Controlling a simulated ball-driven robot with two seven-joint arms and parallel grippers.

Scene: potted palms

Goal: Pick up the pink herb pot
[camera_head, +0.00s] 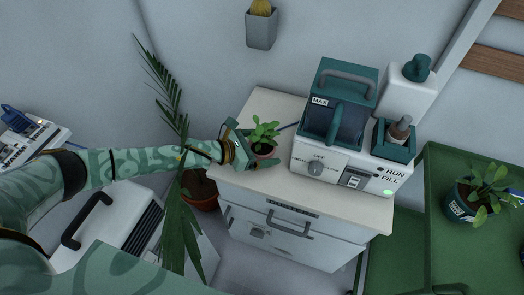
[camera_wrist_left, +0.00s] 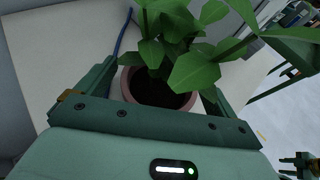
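The pink herb pot (camera_head: 265,152) stands on the pale top of the white cabinet, with a leafy green herb in it. In the left wrist view the pot (camera_wrist_left: 128,88) shows its pink rim and dark soil, partly under leaves. My left gripper (camera_head: 250,150) is at the pot, with one finger on each side. Its fingers look open, with a small gap on the left side in the left wrist view; contact on the right side is hard to make out. A small green part at the lower right edge of that view may be my right gripper (camera_wrist_left: 299,164); its fingers are unclear.
A teal-and-white machine (camera_head: 352,160) stands just right of the pot. A blue cable runs behind the pot. A tall palm (camera_head: 178,115) in a terracotta pot (camera_head: 202,190) is left of the cabinet. A green table (camera_head: 440,250) holds another potted plant (camera_head: 470,202).

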